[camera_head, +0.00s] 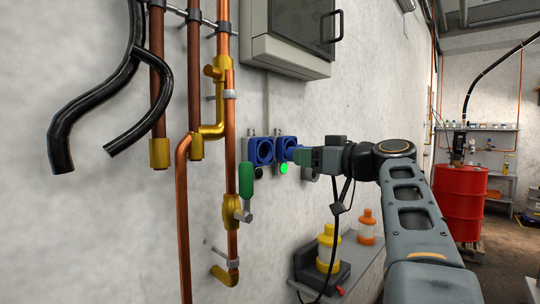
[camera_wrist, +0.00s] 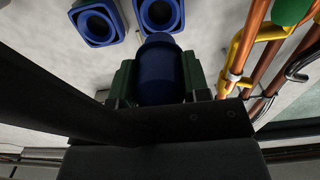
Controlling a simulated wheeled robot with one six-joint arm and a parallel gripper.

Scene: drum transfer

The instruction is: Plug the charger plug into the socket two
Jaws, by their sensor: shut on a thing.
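Two blue sockets sit side by side on the wall, the left socket (camera_head: 261,151) and the right socket (camera_head: 284,143). A green light (camera_head: 284,169) glows below the right one. My gripper (camera_head: 303,156) is shut on the blue charger plug (camera_head: 291,153), whose front end points at the wall and overlaps the right socket in the head view. In the wrist view the plug (camera_wrist: 160,75) sits between the green fingers, with the sockets (camera_wrist: 97,22) (camera_wrist: 160,14) beyond it. A narrow gap shows there between plug and nearest socket; the plug's tip is not clearly visible.
Copper pipes (camera_head: 231,120) with a green-handled valve (camera_head: 246,180) run left of the sockets. A grey cabinet (camera_head: 290,35) hangs above. Below, a shelf (camera_head: 362,262) carries yellow and orange bottles. A black cable (camera_head: 337,245) hangs beneath my gripper. A red drum (camera_head: 459,200) stands at right.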

